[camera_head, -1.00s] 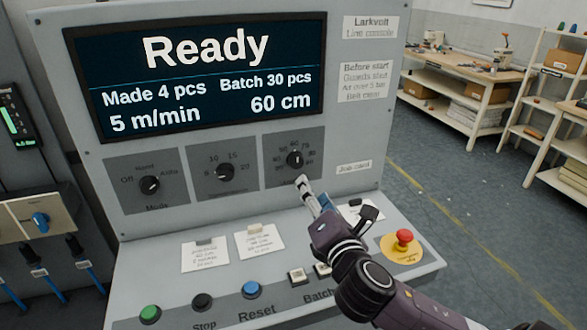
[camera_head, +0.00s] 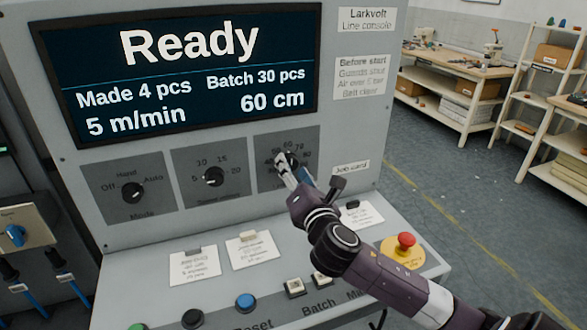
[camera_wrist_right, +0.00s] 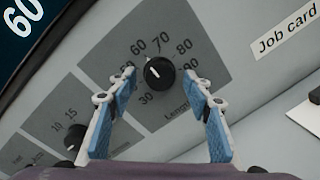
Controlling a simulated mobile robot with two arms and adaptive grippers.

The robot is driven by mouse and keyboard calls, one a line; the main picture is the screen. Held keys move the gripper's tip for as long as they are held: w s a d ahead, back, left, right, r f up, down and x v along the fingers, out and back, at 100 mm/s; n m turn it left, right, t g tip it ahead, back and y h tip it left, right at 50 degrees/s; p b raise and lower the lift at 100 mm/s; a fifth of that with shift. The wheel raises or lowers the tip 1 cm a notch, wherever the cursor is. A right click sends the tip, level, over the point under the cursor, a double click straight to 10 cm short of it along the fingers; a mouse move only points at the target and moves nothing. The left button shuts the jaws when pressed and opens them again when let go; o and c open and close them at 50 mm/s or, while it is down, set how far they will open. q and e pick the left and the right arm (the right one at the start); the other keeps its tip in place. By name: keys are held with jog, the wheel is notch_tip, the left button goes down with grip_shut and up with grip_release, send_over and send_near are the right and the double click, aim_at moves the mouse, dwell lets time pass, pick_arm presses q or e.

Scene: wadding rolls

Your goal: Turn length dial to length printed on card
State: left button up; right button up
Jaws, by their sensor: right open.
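The length dial (camera_head: 287,160) is the rightmost black knob on the sloped panel. It also shows in the right wrist view (camera_wrist_right: 159,72), its white mark seeming to point near 60. The screen (camera_head: 190,75) reads 60 cm. My right gripper (camera_head: 286,168) is open in front of the dial and hides part of it. In the wrist view its blue-padded fingers (camera_wrist_right: 160,78) stand either side of the knob, with gaps. A card (camera_head: 360,213) lies below the "Job card" label (camera_head: 351,167); its print is too small to read. My left gripper is not in view.
Mode (camera_head: 133,193) and middle (camera_head: 212,176) dials sit to the left. Two more cards (camera_head: 195,265) (camera_head: 254,250) lie on the ledge. Blue (camera_head: 246,302) and black (camera_head: 193,319) buttons line the front.

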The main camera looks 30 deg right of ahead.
jog(key=c, duration=1.1)
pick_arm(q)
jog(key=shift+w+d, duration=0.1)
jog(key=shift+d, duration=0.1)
pick_arm(e)
jog(key=shift+c, duration=0.2)
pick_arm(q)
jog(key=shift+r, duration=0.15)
pick_arm(e)
jog(key=m+p, duration=0.2)
jog(key=m, duration=0.1)
jog(key=shift+r+m, duration=0.1)
jog(key=shift+m, duration=0.2)
jog(key=m+p, duration=0.2)
jog(key=m, duration=0.2)
jog(key=shift+g+y, duration=0.3)
jog(key=m+p, duration=0.1)
jog(key=m, duration=0.3)
jog(key=shift+m+p, duration=0.3)
jog(key=shift+p, duration=0.1)
pick_arm(q)
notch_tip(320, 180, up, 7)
jog(key=p, duration=0.1)
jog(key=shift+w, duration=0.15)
pick_arm(e)
jog(key=shift+d+m+y, duration=0.1)
jog(key=shift+m+y, duration=0.3)
jog(key=shift+m, duration=1)
